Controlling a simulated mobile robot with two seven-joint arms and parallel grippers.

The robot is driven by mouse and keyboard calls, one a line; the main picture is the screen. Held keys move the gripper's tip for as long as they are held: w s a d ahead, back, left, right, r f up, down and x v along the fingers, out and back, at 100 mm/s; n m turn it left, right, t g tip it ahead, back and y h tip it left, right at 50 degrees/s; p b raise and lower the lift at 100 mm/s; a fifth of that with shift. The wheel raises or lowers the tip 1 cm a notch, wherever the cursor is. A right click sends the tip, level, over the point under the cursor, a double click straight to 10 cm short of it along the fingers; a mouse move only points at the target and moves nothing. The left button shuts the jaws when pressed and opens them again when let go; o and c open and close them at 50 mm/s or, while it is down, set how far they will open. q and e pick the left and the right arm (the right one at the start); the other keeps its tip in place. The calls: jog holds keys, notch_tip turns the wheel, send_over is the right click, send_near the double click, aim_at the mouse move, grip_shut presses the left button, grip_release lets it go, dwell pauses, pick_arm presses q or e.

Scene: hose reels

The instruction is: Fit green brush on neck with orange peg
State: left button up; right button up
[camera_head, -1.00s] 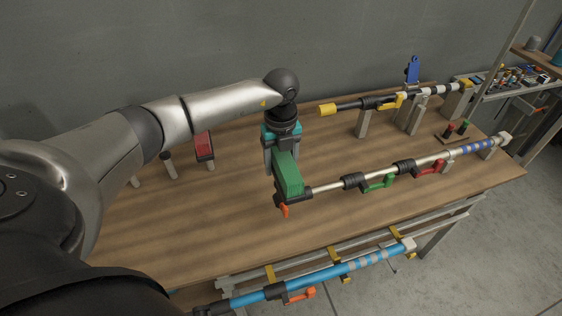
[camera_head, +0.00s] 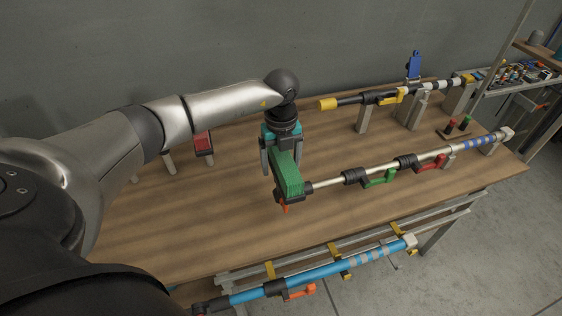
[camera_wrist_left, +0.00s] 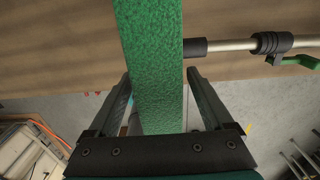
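The green brush (camera_head: 287,175) is a long block with its end on the black neck (camera_head: 293,197) of the silver pole. The orange peg (camera_head: 284,208) shows under that neck. My left gripper (camera_head: 281,163) is above the table around the brush's rear part. In the left wrist view, the brush (camera_wrist_left: 155,70) runs between the two fingers (camera_wrist_left: 159,90); gaps show beside it, so the fingers look open. The exact seating of brush on neck is hidden. My right gripper is not in view.
The silver pole (camera_head: 335,184) carries green (camera_head: 380,177) and red (camera_head: 428,166) levers. A yellow-tipped pole (camera_head: 350,101) lies behind on grey stands. A blue pole (camera_head: 330,271) runs along the table's front. A red block (camera_head: 203,143) stands left. The table's left front (camera_head: 190,220) is clear.

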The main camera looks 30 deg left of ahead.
pick_arm(q)
jog(key=shift+o, duration=0.9)
notch_tip(320, 180, up, 15)
jog(key=b, duration=0.1)
jog(key=shift+r, duration=0.15)
